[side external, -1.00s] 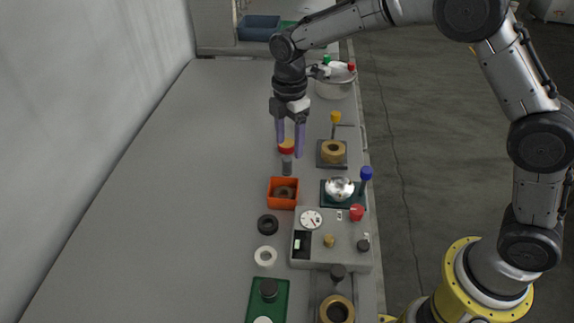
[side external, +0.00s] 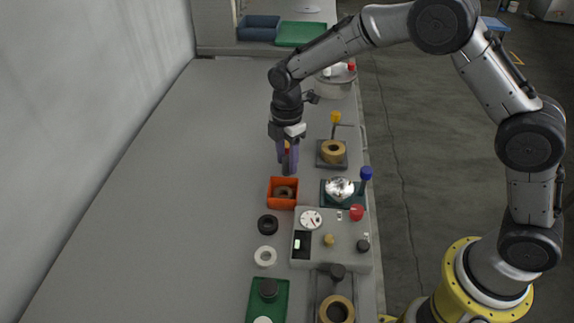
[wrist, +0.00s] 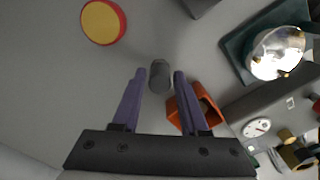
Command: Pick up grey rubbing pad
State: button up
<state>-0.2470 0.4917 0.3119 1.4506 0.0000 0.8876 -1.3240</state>
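A small dark grey upright cylinder (wrist: 160,76), which looks like the grey rubbing pad, stands on the grey table. In the wrist view it lies just ahead of my fingertips, in line with the gap between them. My gripper (wrist: 157,73) is open and points down at it, with a finger on either side of the gap. In the side view my gripper (side external: 288,168) is low over the same spot and its fingers largely hide the cylinder. I cannot tell whether the fingers touch it.
An orange box (side external: 283,204) holding a brownish ring stands close by; it also shows beside my right finger in the wrist view (wrist: 181,112). A red-and-yellow round piece (wrist: 104,22) lies beyond. A shiny dome (side external: 339,188) and gauge box (side external: 331,253) are nearby. The table's left is clear.

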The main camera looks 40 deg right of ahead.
grip_shut()
jog(key=shift+r, duration=0.15)
notch_tip(320, 180, up, 28)
dwell(0.5)
